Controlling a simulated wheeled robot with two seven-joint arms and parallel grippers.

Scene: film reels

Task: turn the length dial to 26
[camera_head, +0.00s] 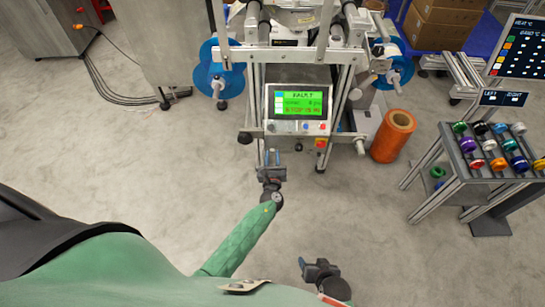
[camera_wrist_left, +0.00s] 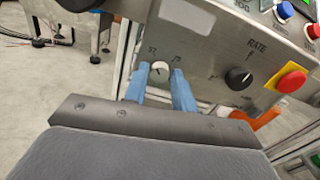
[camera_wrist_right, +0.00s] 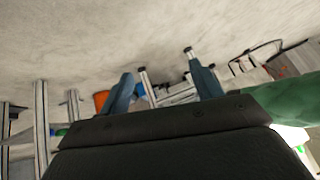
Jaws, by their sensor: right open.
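The control box (camera_head: 298,110) of the machine shows its lit green screen in the head view; the small text is hard to read. A small white dial (camera_wrist_left: 160,69) is on its lower panel in the left wrist view, with numbers beside it. Its name label is not visible. My left gripper (camera_head: 271,158) is at the panel, its blue fingers (camera_wrist_left: 160,80) apart on either side of the white dial. Contact with the dial cannot be told. My right gripper (camera_head: 314,264) is open and empty, low over the floor; its fingers (camera_wrist_right: 163,88) are wide apart.
Right of the white dial are a black RATE dial (camera_wrist_left: 238,78) and a red stop button (camera_wrist_left: 291,81) on yellow. A blue button (camera_wrist_left: 284,11) is above. An orange roll (camera_head: 393,136) stands right of the machine. A rack of colored reels (camera_head: 490,150) is further right.

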